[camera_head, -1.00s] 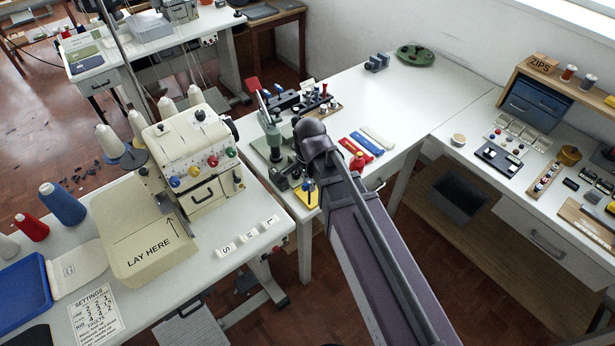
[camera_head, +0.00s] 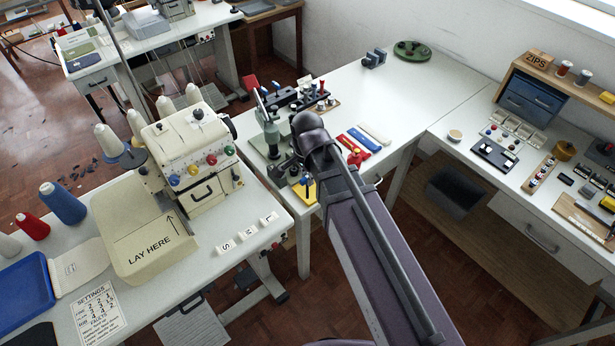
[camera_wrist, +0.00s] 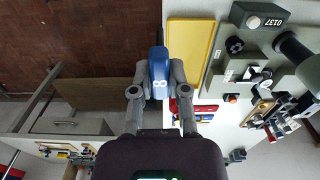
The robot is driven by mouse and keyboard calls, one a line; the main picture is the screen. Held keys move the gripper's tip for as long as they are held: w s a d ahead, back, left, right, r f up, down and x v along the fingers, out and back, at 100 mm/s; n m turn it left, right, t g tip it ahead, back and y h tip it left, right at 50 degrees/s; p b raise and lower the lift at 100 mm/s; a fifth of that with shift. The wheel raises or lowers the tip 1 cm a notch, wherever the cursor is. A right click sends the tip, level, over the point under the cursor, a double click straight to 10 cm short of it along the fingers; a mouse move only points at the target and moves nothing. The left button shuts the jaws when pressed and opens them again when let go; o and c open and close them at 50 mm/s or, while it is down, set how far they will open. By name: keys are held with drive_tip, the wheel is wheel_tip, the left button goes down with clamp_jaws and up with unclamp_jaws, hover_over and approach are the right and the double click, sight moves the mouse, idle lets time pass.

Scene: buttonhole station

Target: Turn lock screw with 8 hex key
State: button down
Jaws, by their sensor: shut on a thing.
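In the wrist view the key is left of a yellow pad (camera_wrist: 190,55) at the table edge. The grey-green buttonhole machine (camera_wrist: 224,88) stands to the right, with black knobs and a plate marked 0137. I cannot tell which part is the lock screw. In the head view the machine (camera_head: 270,133) is left of my arm, and the yellow pad (camera_head: 303,193) is at the table's near edge.
Red, blue and white strips (camera_head: 363,140) lie right of my arm on the white table (camera_head: 420,95). A cream overlocker (camera_head: 195,140) stands on the left table. A dark bin (camera_head: 453,193) is under the right bench. The table's back middle is clear.

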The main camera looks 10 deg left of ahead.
drive_tip(key=shift+r+p, duration=1.6)
drive_tip(key=shift+r, duration=0.15)
drive_tip(key=shift+w, duration=0.1)
drive_tip(key=w+a+f+b, duration=0.1)
drive_tip(key=w+a, duration=0.2)
drive_tip(key=w, duration=0.4)
drive_tip(key=w+a+f+m+b, duration=0.1)
drive_tip(key=w+a+f+b, duration=0.1)
drive_tip(key=w+a, duration=0.2)
drive_tip(key=w, duration=0.3)
drive_tip(key=shift+a, duration=0.25)
drive_tip(key=shift+f, duration=0.2)
drive_tip(key=shift+f+b, duration=2.3)
drive_tip(key=shift+b, duration=0.25)
drive_tip(key=shift+f+b, duration=0.8)
drive_tip(key=shift+m, duration=0.3)
